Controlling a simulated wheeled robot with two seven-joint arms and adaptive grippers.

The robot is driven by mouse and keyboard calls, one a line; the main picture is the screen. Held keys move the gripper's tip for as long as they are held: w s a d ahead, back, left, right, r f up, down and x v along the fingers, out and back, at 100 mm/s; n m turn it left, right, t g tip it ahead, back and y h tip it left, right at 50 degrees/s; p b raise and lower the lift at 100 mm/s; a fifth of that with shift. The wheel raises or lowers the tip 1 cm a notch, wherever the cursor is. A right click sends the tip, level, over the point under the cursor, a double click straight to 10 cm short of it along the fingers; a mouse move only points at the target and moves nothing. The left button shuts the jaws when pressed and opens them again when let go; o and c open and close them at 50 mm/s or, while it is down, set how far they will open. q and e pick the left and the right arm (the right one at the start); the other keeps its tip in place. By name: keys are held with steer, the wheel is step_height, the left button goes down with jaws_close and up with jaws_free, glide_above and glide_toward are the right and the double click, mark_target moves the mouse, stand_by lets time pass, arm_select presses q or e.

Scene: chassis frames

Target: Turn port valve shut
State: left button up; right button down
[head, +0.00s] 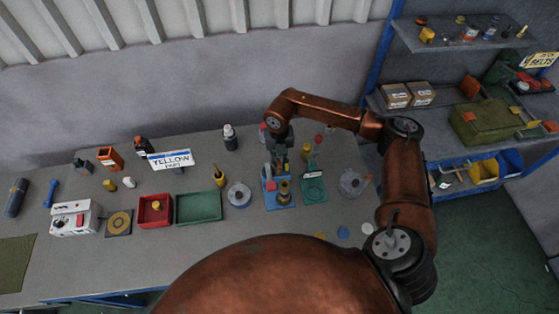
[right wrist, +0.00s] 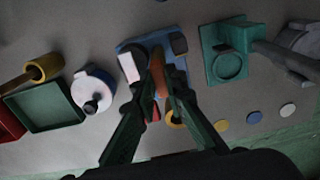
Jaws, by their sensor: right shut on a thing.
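A blue valve base (head: 284,204) stands on the bench in the head view, with a red-and-white part on its left and a brass-coloured round part on its right. It also shows in the right wrist view (right wrist: 125,47), with a white block and a dark block on it. My right gripper (head: 279,160) reaches down over this base from above. In the right wrist view its fingers (right wrist: 157,65) close on an orange-brown valve handle (right wrist: 160,80). The fingers hide part of the handle, so its exact angle is unclear. My left gripper is not in view.
A green fixture (head: 314,188) stands close to the right of the blue base. A grey-and-blue round part (head: 239,195) and a green tray (head: 199,220) lie to the left. A yellow-handled tool (head: 219,177) stands behind. Small coloured discs lie near the bench's front edge.

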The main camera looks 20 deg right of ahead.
mark_target(279, 162)
stand_by(0.3)
steer(key=c, duration=2)
jaws_free()
steer(key=shift+o, duration=0.2)
step_height(279, 162, up, 12)
